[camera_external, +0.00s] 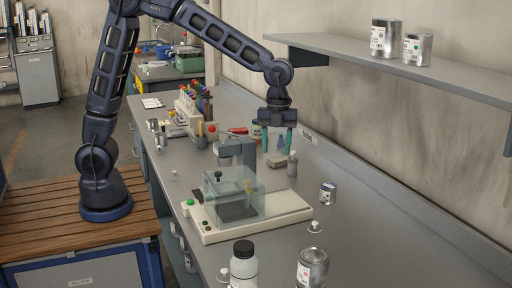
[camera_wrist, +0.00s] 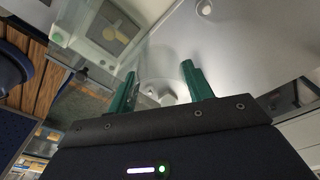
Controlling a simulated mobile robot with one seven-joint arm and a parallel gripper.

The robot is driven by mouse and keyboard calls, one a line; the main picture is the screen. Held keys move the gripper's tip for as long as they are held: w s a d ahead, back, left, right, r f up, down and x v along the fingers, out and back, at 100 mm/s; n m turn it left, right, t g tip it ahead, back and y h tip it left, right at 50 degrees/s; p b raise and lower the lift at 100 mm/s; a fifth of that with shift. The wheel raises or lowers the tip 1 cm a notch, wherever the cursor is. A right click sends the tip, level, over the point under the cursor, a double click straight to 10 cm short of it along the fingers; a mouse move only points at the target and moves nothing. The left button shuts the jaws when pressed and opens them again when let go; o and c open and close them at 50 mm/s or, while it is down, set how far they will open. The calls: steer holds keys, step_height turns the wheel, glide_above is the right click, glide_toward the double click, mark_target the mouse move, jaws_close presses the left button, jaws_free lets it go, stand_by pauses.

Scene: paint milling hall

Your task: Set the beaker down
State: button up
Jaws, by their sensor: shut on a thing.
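My gripper (camera_external: 278,150) is over the grey bench (camera_external: 375,225), behind the glass-boxed device, with its two green fingers pointing down. In the wrist view, my gripper (camera_wrist: 163,80) has its fingers set apart around a clear, faint glass shape, which I take to be the beaker (camera_wrist: 160,62). The beaker is nearly invisible against the bench, and its rim and base are hard to make out.
The device with a clear box (camera_external: 235,195) on a white base stands in front of my gripper. A small can (camera_external: 327,193), a white bottle (camera_external: 243,265) and a larger can (camera_external: 312,268) stand nearer. Bottles and a tube rack (camera_external: 188,108) stand behind left. A shelf (camera_external: 440,75) overhangs the right side.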

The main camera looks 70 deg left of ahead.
steer(key=s+d+m, duration=0.4)
steer(key=s+d, duration=0.9)
steer(key=d, duration=0.4)
step_height(320, 180, down, 20)
steer(key=shift+s, duration=0.15)
steer(key=shift+f, duration=2.5)
steer(key=shift+f, duration=0.15)
steer(key=o, duration=1)
steer(key=shift+c, duration=0.2)
step_height(320, 180, up, 12)
steer(key=w, duration=0.1)
steer(key=shift+w+a+r, duration=0.15)
steer(key=shift+a+r, duration=0.05)
steer(key=shift+a, duration=0.25)
